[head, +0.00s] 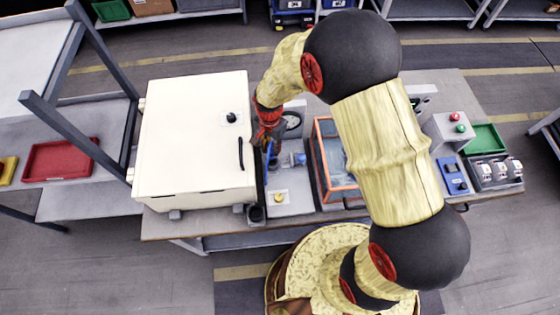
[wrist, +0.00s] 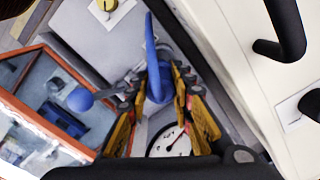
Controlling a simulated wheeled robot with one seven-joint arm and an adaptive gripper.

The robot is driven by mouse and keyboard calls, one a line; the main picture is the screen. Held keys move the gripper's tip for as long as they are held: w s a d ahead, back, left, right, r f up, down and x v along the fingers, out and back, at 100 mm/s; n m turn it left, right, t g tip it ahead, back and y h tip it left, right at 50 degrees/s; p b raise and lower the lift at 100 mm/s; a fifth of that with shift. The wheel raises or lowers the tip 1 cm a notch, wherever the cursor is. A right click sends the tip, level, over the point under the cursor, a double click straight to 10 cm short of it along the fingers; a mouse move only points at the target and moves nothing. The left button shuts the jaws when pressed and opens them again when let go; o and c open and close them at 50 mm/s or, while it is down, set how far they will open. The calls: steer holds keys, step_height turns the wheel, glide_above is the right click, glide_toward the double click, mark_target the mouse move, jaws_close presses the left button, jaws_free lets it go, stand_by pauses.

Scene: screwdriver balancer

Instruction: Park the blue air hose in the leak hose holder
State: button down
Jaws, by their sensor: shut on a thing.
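My gripper (head: 266,138) is over the bench just right of the white cabinet. In the wrist view its yellow-and-black fingers (wrist: 156,88) are closed around the blue air hose (wrist: 151,50), a curved blue tube rising between them. In the head view a short piece of the hose (head: 269,150) shows just under the gripper. The far end of the hose is hidden. A small dark cup-like part (head: 255,213) stands by the cabinet's lower right corner; I cannot tell whether it is the leak hose holder.
The white cabinet (head: 190,135) with a black handle (head: 241,154) stands close left. An orange-framed box (head: 321,172) is close right.

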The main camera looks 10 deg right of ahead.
mark_target(271, 143)
steer(key=shift+w+n, duration=0.3)
steer(key=shift+w, duration=0.1)
steer(key=shift+f+b, duration=1.55)
steer(key=shift+f, duration=0.7)
steer(key=shift+s+f+b, duration=0.1)
steer(key=shift+f+b, duration=1.15)
steer(key=shift+f, duration=0.8)
steer(key=c, duration=1.5)
jaws_free()
steer(key=shift+c, duration=0.2)
steer(key=shift+o, duration=0.3)
step_height(271, 143, up, 12)
